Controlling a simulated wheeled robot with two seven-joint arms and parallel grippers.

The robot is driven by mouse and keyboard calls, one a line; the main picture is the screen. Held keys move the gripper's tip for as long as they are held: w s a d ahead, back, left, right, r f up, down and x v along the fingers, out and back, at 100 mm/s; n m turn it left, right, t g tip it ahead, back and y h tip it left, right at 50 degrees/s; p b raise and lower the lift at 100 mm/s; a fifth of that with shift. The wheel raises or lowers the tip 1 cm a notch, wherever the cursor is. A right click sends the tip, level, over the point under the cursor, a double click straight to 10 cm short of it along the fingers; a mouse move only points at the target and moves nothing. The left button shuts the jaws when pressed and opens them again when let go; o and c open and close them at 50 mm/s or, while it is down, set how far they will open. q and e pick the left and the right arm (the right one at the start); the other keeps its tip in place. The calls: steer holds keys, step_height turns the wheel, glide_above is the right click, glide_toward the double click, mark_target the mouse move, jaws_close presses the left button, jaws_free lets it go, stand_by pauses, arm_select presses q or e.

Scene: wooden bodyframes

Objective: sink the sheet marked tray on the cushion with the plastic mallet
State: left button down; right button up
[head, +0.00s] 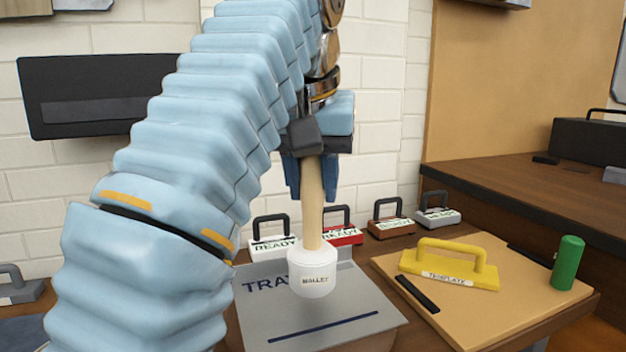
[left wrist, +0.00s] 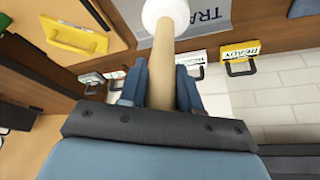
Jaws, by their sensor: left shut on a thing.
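My left gripper (head: 308,170) is shut on the wooden handle of the mallet (head: 313,270). The mallet hangs head down, and its white head is labelled MALLET. The grey sheet marked TRAY (head: 310,315) lies below and behind the mallet head, which covers part of the lettering. I cannot tell the exact gap between head and sheet. In the left wrist view the gripper fingers (left wrist: 162,88) close around the handle, and the mallet's white head (left wrist: 165,14) is at the top edge beside the sheet (left wrist: 205,15). The cushion is mostly hidden under the sheet. My right gripper is not in view.
A yellow template (head: 450,265), a black bar (head: 417,294) and a green cylinder (head: 567,262) are on a wooden board (head: 480,310) to the right. Several READY-labelled blocks with handles, one of them red (head: 342,236), stand behind the sheet along the wall.

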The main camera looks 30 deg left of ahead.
mark_target(313, 206)
arm_select(q)
step_height(313, 206, down, 3)
steer(key=shift+f+b, duration=0.2)
steer(key=shift+b, duration=0.7)
steer(key=shift+r+p, duration=0.7)
step_height(313, 206, up, 8)
steer(key=p, duration=0.7)
steer(key=shift+r+p, duration=0.15)
steer(key=shift+p, duration=0.2)
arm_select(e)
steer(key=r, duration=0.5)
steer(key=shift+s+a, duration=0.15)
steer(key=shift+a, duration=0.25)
arm_select(q)
steer(key=shift+b, duration=0.3)
